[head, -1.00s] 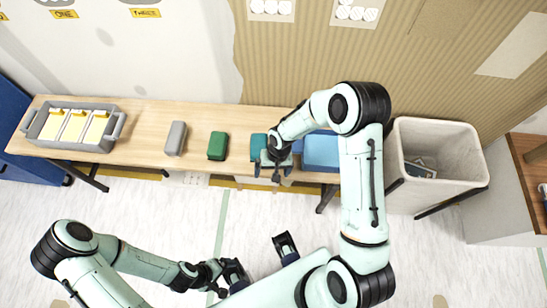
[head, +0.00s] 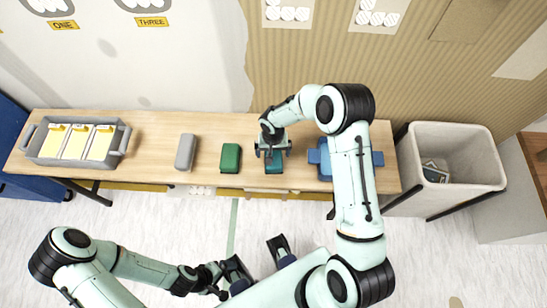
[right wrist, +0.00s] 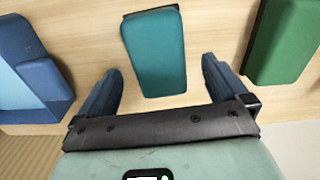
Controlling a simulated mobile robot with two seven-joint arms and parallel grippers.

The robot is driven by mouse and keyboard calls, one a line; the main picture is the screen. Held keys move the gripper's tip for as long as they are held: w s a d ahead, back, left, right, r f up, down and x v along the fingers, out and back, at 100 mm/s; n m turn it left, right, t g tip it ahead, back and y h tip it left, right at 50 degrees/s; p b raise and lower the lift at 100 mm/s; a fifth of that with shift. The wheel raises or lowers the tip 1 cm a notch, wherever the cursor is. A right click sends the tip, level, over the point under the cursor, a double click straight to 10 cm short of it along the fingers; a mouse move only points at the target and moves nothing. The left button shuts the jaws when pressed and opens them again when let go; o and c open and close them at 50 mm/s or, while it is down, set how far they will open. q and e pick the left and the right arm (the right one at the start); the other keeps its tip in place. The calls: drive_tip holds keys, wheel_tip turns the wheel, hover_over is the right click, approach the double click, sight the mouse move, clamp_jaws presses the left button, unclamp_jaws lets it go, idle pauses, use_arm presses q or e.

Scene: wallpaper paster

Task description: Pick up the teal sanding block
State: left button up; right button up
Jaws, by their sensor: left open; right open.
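The teal sanding block (head: 275,168) lies on the wooden table, partly hidden under my right gripper (head: 273,153) in the head view. In the right wrist view the teal block (right wrist: 154,50) lies ahead of and between the two spread fingers of my right gripper (right wrist: 160,85), with bare table showing on both sides of it. My right gripper is open and holds nothing. My left gripper (head: 222,279) is open and empty, low in the head view, away from the table.
A green block (head: 230,158) and a grey block (head: 185,152) lie left of the teal one. A blue container (head: 318,157) stands to its right, partly behind my arm. A grey tray (head: 125,142) with yellow-topped cards is at the far left. A pale bin (head: 455,145) stands right of the table.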

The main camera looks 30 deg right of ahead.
sight(273, 155)
wheel_tip(273, 155, down, 4)
drive_tip(key=shift+s+r, duration=0.1)
drive_tip(key=shift+r, duration=0.05)
drive_tip(key=c, duration=1.1)
drive_tip(key=shift+r, duration=0.1)
wheel_tip(273, 155, up, 20)
drive_tip(key=shift+f+p, duration=0.1)
drive_tip(key=shift+p, duration=0.45)
